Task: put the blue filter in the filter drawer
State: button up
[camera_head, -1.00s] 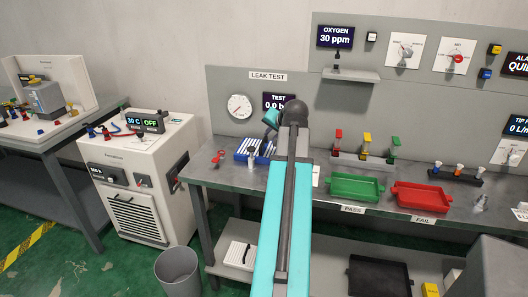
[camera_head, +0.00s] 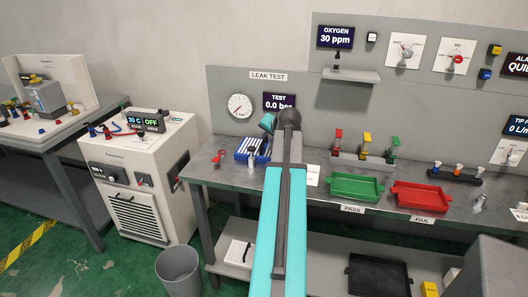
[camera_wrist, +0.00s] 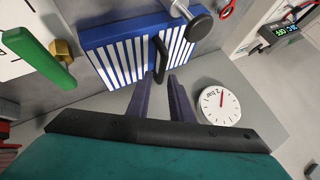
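The blue filter (camera_head: 262,146), a flat blue block with white pleats, lies on the workbench below the LEAK TEST sign. It fills the upper middle of the wrist view (camera_wrist: 112,62), with a dark handle loop on its near edge. My gripper (camera_wrist: 161,78) is open, its two dark fingers apart with the tips close to the handle. I cannot tell whether they touch it. In the head view my own arm hides part of the filter and most of the gripper. I cannot make out which part is the filter drawer.
A white machine (camera_head: 176,140) with a louvred front stands left of the bench. Green (camera_head: 355,187) and red (camera_head: 422,196) trays sit to the right. A red object (camera_head: 218,158) lies left of the filter. A grey bin (camera_head: 178,270) stands on the floor.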

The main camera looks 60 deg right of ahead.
aim_at(264, 141)
jog(key=shift+p+x, duration=0.8)
jog(key=shift+x, duration=1.7)
jog(key=shift+w+a, duration=0.1)
grip_shut()
